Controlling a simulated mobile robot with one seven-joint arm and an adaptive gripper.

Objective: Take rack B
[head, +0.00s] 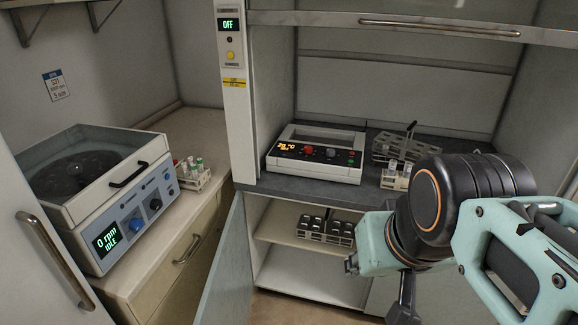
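No readable letter marks any rack as rack B. A white rack with several capped tubes (193,178) stands on the left counter beside the centrifuge. Another small white rack with tubes (396,178) stands in the fume hood, partly behind my arm. A grey wire-like rack (391,148) is behind it. My arm fills the right side. Its end points down near the cabinet, apart from the racks as far as I can see. The gripper's fingertips cannot be made out.
A hot plate device (316,152) sits in the hood under a raised sash (430,28). The cabinet door (226,272) stands open to the left. The lower cabinet shelf (310,278) looks empty.

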